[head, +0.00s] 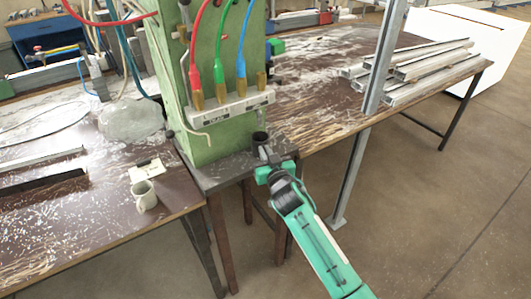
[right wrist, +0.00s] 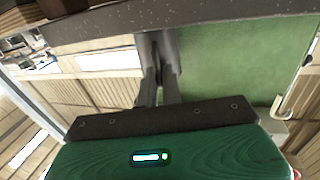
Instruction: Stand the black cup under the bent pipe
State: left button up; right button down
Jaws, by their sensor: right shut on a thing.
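The black cup (head: 259,139) is upright at the right end of the dark ledge at the foot of the green column. My right gripper (head: 266,154) is shut on it from the near side. In the right wrist view, the two dark fingers (right wrist: 160,78) close on a dark shape that is hard to make out. I cannot tell whether the cup touches the ledge. The bent pipe (head: 192,131), thin and cream, comes out of the column's left side and ends low on its front, left of the cup. It also shows in the right wrist view (right wrist: 287,101). My left gripper is out of view.
The green column (head: 195,148) carries a fitting bar (head: 232,107) with red, green and blue hoses. A pale mug (head: 144,196) and a small white card (head: 146,169) sit on the left bench. Metal profiles (head: 420,70) lie on the right bench behind a grey post (head: 379,70).

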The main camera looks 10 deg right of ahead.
jog(key=shift+f, duration=0.2)
jog(key=c, duration=1.5)
grip_release()
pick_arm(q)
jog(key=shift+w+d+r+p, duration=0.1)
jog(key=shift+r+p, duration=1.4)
pick_arm(e)
jog(key=s, duration=1)
jog(key=shift+d, duration=0.45)
